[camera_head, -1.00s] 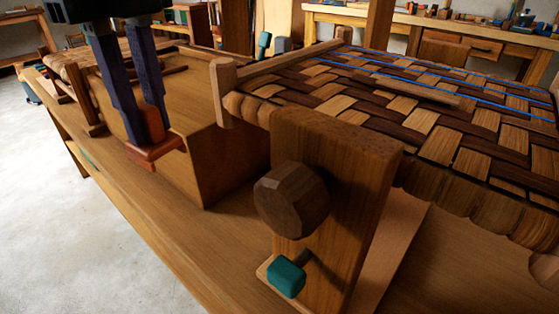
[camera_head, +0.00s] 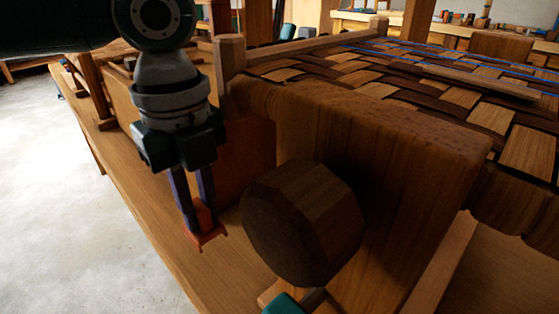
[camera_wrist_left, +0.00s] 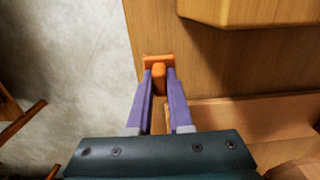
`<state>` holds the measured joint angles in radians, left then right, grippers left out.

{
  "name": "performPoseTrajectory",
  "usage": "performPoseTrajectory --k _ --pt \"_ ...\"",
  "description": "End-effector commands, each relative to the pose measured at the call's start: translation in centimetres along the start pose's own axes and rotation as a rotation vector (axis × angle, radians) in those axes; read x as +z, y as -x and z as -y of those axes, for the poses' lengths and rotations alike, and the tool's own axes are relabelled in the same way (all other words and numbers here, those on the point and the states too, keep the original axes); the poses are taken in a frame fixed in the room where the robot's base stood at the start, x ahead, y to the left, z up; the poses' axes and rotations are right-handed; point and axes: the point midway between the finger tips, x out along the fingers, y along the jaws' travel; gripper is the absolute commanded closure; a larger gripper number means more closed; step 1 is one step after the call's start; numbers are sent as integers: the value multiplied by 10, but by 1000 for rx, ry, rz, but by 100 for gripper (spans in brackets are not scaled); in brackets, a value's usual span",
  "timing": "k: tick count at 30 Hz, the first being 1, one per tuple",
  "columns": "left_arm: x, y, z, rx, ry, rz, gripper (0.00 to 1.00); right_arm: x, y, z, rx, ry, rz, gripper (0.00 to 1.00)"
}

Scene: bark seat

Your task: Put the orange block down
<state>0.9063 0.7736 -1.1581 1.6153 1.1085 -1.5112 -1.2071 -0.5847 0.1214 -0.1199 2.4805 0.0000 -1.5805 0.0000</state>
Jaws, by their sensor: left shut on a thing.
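The orange block (camera_head: 206,236) is a flat piece with a stem. My left gripper (camera_head: 198,218) points down and is shut on the stem, with the flat part just beyond the fingertips. The left wrist view also shows the orange block (camera_wrist_left: 158,61) between the two purple fingers of my left gripper (camera_wrist_left: 159,77). The block is over the wooden bench top (camera_head: 150,210), close to its left edge. I cannot tell whether it touches the wood. My right gripper is not in view.
A dark wooden knob (camera_head: 300,222) on a thick upright board (camera_head: 400,180) stands right of my gripper. A teal block (camera_head: 285,305) is below it. The woven seat (camera_head: 440,110) lies behind. The bench strip along the left edge is clear; the floor (camera_head: 60,210) drops away beyond.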

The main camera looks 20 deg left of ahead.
Motion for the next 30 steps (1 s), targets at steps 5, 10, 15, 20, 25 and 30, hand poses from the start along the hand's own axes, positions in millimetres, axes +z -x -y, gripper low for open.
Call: performPoseTrajectory --k 5,10,15,20,25,30 --pt "0 -22 -1 3 1 0 100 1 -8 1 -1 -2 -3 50" --pt "0 -44 0 1 -1 0 100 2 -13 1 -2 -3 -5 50" --pt "0 -43 0 0 -1 0 100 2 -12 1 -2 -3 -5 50" --pt "0 -46 0 0 0 0 100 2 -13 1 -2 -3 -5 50" --pt "0 -45 0 0 0 0 65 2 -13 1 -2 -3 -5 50" --pt "0 -45 0 0 0 0 51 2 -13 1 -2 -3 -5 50"
